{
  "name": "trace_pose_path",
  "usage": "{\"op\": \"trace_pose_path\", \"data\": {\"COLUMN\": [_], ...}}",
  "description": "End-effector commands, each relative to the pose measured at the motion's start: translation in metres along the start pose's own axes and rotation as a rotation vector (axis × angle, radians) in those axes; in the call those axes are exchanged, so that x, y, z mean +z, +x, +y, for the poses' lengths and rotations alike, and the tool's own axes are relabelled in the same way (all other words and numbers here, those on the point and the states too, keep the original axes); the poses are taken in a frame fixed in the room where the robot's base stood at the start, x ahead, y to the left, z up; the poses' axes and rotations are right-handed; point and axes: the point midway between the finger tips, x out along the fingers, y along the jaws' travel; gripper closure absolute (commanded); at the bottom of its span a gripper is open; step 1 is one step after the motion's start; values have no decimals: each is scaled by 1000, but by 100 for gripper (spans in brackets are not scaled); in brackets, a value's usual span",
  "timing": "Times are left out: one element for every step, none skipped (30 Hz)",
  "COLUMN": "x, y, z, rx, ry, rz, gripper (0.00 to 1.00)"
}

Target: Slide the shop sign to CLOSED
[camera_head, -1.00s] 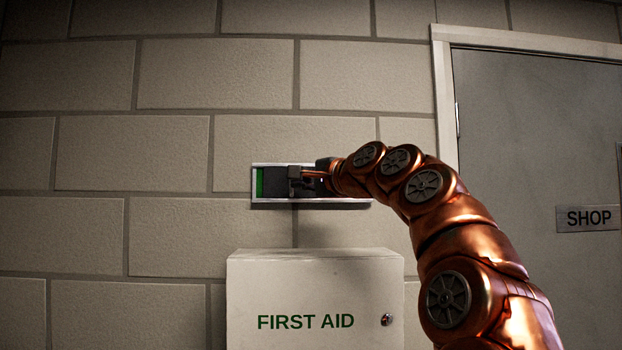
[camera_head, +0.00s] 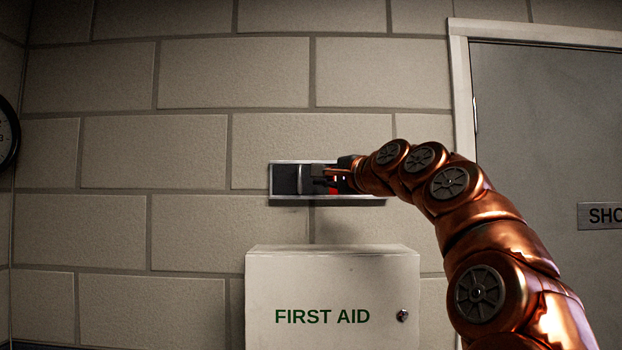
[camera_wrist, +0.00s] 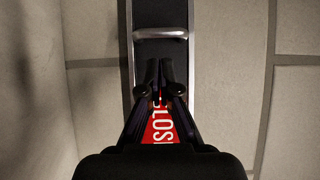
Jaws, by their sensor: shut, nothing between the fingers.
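The shop sign (camera_head: 273,197) is a pale-framed horizontal panel on the block wall. Its dark slider (camera_head: 286,179) sits at the left end of the frame, and no green shows there. A red area (camera_head: 334,190) shows to the right of the slider. In the wrist view, red with white letters reading "LOS" (camera_wrist: 160,127) shows between and behind my fingers. The slider's metal handle (camera_wrist: 160,34) lies just beyond the fingertips. My gripper (camera_head: 326,172) is shut and empty, at the right side of the handle. Whether it touches the handle I cannot tell. My gripper hides part of the red panel.
A white first aid box (camera_head: 332,290) is on the wall below the sign. A grey door (camera_head: 545,120) with a partly cut-off sign plate (camera_head: 600,216) is at the right. A clock (camera_head: 6,133) is at the left edge. The wall left of the sign is bare.

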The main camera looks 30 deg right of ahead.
Motion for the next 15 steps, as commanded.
{"op": "trace_pose_path", "data": {"x": [-8,-10,-8,-7,-7,-6,-5,-5,-5,-5,-4,-4,-4,-4,-4], "y": [-5,-10,-19,-24,-30,-36,-42,-48,-56,-62,-68,-76,-81,-85,-90], "z": [-2,0,2,2,2,2,2,2,2,2,1,1,2,2,2], "rx": [-1,-2,-3,-3,-3,-3,-3,-3,-4,-5,-6,-5,-4,-3,-2], "ry": [3,3,2,2,1,1,1,1,0,0,0,0,0,0,1], "rz": [1,1,1,0,-1,-3,-3,-4,-3,-3,-4,-5,-6,-7,-7], "gripper": [100,100,100,100,100,100,100,100,100,100,100,100,100,100,100]}}
